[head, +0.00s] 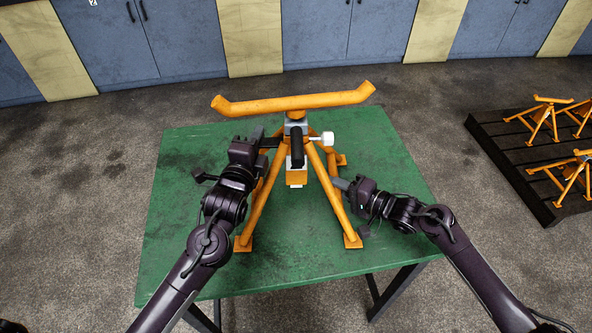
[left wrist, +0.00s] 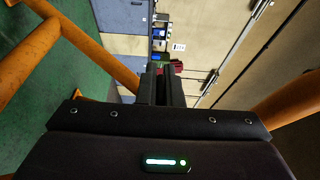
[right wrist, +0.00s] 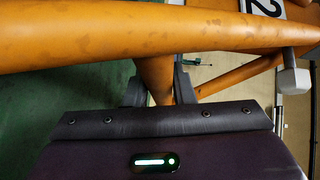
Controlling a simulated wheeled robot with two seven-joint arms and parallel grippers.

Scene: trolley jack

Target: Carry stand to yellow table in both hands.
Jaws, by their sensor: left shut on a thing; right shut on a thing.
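The orange stand (head: 300,103) stands upright on a green table (head: 400,250), with a wide top bar bent up at both ends and splayed legs; its visible feet appear to rest on the tabletop. No yellow table shows. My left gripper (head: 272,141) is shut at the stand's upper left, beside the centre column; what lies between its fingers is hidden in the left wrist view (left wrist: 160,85). My right gripper (head: 342,184) is shut on a right-hand leg. The right wrist view shows that orange leg (right wrist: 155,75) between the fingers.
A dark slatted pallet (head: 490,140) with several similar orange stands lies on the floor at the right. Blue cabinets (head: 315,35) line the back wall. Grey floor (head: 70,200) is clear left of the table and between the table and the pallet.

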